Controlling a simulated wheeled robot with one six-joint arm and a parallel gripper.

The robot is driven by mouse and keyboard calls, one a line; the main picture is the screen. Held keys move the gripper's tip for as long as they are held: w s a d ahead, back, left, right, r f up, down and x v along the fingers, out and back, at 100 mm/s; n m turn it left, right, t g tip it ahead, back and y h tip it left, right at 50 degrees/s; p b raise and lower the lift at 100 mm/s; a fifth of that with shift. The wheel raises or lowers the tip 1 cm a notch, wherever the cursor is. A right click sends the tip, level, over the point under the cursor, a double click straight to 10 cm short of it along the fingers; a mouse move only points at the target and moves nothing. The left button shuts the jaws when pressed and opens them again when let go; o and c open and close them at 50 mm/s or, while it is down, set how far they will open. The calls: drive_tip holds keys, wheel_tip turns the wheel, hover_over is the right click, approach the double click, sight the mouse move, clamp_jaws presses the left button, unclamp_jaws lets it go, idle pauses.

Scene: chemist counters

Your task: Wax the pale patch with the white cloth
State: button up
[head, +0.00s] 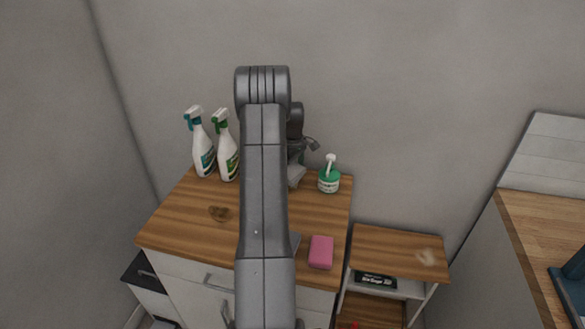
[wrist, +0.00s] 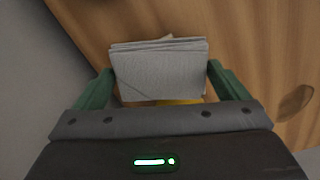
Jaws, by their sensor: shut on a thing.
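The white cloth (wrist: 160,72), a folded pale grey-white pad, sits between the two green fingers of my gripper (wrist: 160,84) in the wrist view. My gripper is shut on it, above a wooden surface. In the head view the cloth (head: 296,176) shows partly behind my arm, near the back of the wooden counter. A pale patch (head: 427,257) lies on the top of the low side table at the right, well away from my gripper. Whether the cloth touches the counter is hard to tell.
Two spray bottles (head: 214,149) and a green-white pump bottle (head: 329,175) stand at the back of the counter (head: 180,230). A brown stain (head: 219,213) and a pink sponge (head: 321,251) are nearer the front. A dark box (head: 375,280) lies under the side table's top (head: 385,247).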

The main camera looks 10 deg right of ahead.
drive_tip(key=shift+f+b, duration=0.5)
drive_tip(key=shift+f, duration=0.1)
idle(1.9)
drive_tip(key=shift+r+p, duration=1.8)
drive_tip(key=shift+r, duration=1.8)
